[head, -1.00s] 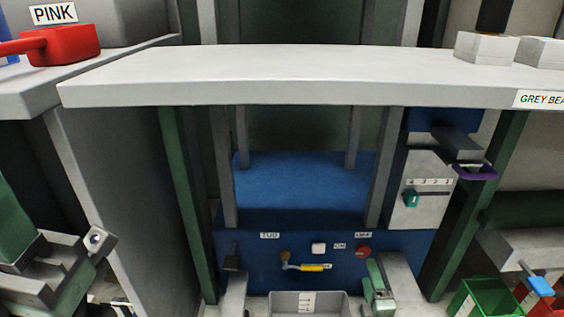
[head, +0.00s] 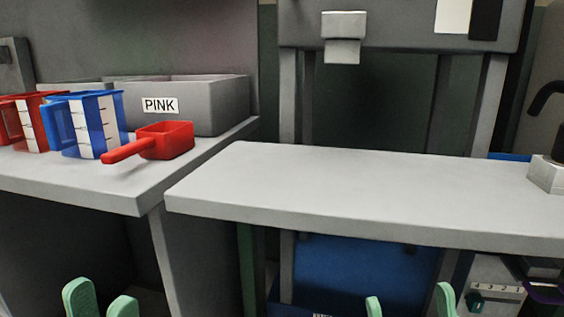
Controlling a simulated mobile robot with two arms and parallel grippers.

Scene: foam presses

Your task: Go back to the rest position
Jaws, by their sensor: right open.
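My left gripper (head: 100,301) shows at the bottom left edge of the head view as two green fingertips with a narrow gap. Its lower part is cut off by the frame, so I cannot tell its jaw state. My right gripper (head: 410,302) shows at the bottom, right of centre, in front of the blue press. Its two green fingertips stand wide apart with nothing seen between them. Both grippers are below the level of the shelf.
A pale grey shelf (head: 360,195) crosses the view at the front of the press (head: 360,270). On the left counter (head: 70,185) stand a red scoop (head: 168,141), a blue jug (head: 70,130), a red jug (head: 12,122) and a grey bin (head: 200,105) labelled PINK.

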